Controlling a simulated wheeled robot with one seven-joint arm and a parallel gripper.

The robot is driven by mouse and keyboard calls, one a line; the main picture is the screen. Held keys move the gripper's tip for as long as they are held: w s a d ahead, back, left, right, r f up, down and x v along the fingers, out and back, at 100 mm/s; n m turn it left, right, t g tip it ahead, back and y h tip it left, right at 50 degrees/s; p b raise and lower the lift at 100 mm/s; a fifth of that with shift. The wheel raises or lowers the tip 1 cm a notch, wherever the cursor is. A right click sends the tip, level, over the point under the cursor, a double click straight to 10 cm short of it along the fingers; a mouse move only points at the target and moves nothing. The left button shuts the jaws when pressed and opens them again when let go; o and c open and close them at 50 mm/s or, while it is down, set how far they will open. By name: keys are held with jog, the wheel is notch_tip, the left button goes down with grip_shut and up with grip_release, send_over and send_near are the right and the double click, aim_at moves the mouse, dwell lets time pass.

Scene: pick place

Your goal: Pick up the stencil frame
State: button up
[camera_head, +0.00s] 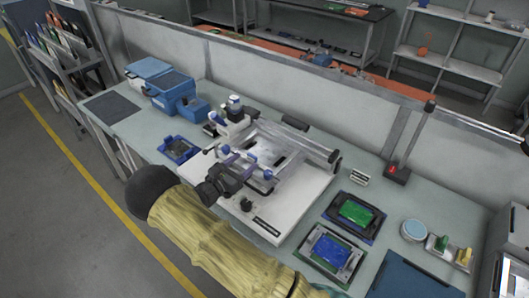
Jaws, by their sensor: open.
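A pale metal stencil frame (290,147) lies over the white printer base (275,213) in the middle of the bench. My arm reaches in from the bottom, bends at a dark joint on the left, and ends in my gripper (238,167) over the left part of the printer. The gripper is open. Its fingertips are small and partly lost against the blue knobs and rails, so I cannot tell whether they touch the frame. My arm hides the front left corner of the printer base.
A blue tray-like part (179,149) lies left of the printer. Blue boxes (170,92) stand at the back left. Framed green (355,212) and blue (331,250) boards lie to the right, near a round light-blue tin (414,230). A low grey partition (300,90) runs behind.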

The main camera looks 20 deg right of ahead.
aim_at(251, 157)
jog(key=p+x, duration=0.1)
jog(key=x, duration=0.4)
jog(key=shift+d+f+p, duration=0.1)
jog(key=shift+d+p, duration=0.05)
jog(key=shift+p, duration=0.25)
jog(key=c, duration=1.2)
